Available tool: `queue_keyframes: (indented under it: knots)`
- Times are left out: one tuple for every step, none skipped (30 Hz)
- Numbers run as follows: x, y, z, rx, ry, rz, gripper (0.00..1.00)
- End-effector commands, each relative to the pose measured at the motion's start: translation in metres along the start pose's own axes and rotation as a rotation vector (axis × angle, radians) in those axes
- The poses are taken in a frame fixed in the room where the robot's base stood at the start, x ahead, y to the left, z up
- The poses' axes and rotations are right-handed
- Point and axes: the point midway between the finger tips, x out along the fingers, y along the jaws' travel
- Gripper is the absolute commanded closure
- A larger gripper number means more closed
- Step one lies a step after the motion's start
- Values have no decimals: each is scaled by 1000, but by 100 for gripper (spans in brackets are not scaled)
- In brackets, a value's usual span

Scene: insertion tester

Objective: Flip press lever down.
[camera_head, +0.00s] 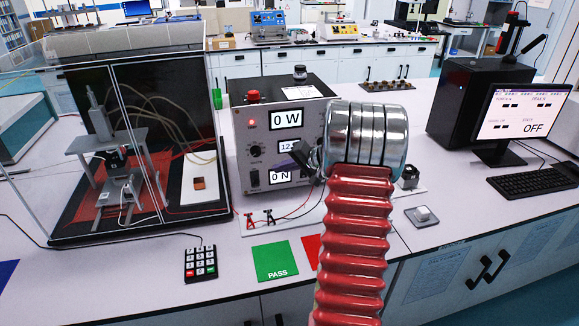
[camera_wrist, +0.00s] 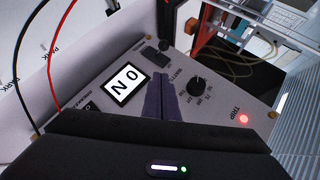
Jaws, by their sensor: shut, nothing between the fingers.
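A grey press-like fixture (camera_head: 122,180) stands inside the clear-walled enclosure (camera_head: 62,100) at the left of the head view. I cannot make out a distinct press lever on it. My gripper (camera_head: 302,158) is in front of the grey control box (camera_head: 310,118), to the right of the enclosure and apart from the fixture. In the wrist view my dark fingers (camera_wrist: 161,82) are together and empty, over the control box panel (camera_wrist: 218,95). My red ribbed arm hides part of the box and the bench behind it.
The box carries a red button (camera_head: 253,96), displays and a lit red TRIP lamp (camera_wrist: 243,119). A keypad (camera_head: 201,263), a green PASS card (camera_head: 275,261) and a partly hidden red card lie in front. A monitor (camera_head: 505,115) reading OFF stands right. Red and black leads cross the bench.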

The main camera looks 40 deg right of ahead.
Motion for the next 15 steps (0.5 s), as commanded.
queue_keyframes:
  knots:
    - [9,0,0,-1,-3,-1,100]
    - [14,0,1,-1,-3,-1,100]
    - [20,0,1,0,-3,-1,100]
    - [24,0,0,0,-2,-1,100]
    - [27,0,3,1,-2,0,100]
    - [31,-1,8,0,-3,-1,100]
    - [34,-1,12,0,-3,-1,100]
    - [37,-1,15,1,-3,-1,100]
    - [40,-1,18,1,-2,0,100]
    - [42,0,20,0,-1,0,100]
    - [44,0,22,0,-1,0,100]
    - [46,0,24,1,-1,-1,100]
    - [48,0,26,1,-1,0,100]
    - [49,0,27,1,-1,0,100]
    - [50,0,28,0,-1,0,100]
